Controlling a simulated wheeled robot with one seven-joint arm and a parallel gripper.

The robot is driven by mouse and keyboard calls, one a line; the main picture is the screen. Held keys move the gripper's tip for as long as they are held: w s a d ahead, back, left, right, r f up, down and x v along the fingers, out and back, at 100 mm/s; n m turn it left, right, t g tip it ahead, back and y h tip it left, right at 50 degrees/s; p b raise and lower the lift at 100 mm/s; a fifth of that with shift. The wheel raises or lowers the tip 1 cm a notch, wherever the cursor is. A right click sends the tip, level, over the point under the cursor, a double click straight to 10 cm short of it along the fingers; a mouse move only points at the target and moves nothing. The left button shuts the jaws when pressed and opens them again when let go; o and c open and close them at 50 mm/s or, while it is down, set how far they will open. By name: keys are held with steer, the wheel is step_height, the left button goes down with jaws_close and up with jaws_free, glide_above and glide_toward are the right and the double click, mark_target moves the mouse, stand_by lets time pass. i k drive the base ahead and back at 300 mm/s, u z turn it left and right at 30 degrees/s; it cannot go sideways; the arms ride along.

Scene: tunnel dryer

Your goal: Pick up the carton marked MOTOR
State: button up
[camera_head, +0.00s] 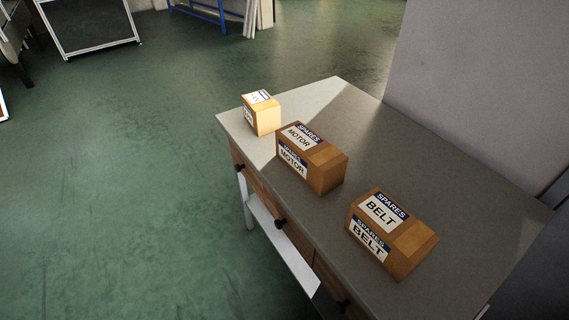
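The carton marked MOTOR (327,173) is a brown box with white and blue SPARES labels on its top and front. It sits upright on the grey table top (395,150), between two other cartons. It stands apart from both, close to the table's left edge. My gripper is not in view.
A carton marked BELT (405,250) stands nearer, to the right. A smaller carton (267,118) stands at the far left corner, its label too bright to read. The table has drawers with dark knobs (281,224). A grey wall (480,90) borders its right. Green floor (120,190) is clear at left.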

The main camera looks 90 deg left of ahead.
mark_target(320, 165)
steer(key=u, duration=0.1)
steer(key=k, duration=0.2)
steer(key=u, duration=2.7)
steer(key=k, duration=0.4)
steer(key=z, duration=0.25)
